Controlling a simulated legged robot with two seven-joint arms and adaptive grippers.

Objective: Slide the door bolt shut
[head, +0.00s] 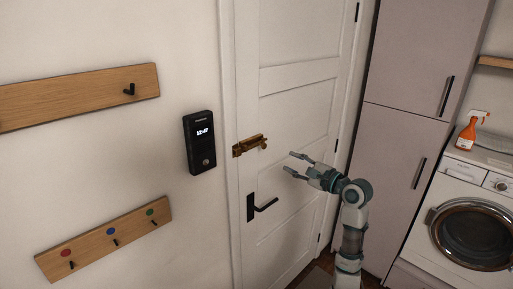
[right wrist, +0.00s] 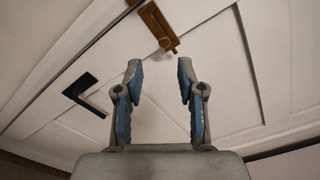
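The brass door bolt (head: 250,145) is mounted near the left edge of the white door (head: 290,110), above the black handle (head: 262,206). My right gripper (head: 291,164) is open and empty in front of the door, to the right of the bolt and slightly lower. In the right wrist view, the bolt (right wrist: 160,27) lies beyond the open fingertips (right wrist: 160,70), with its round knob towards them, and a gap shows between fingers and bolt. Whether the bolt reaches into the frame is too small to tell. My left gripper is not in view.
A black wall panel (head: 200,142) hangs left of the door frame. Wooden hook rails (head: 75,95) are further left. Tall cabinets (head: 410,110) and a washing machine (head: 465,215) stand on the right. The black handle sticks out below the bolt.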

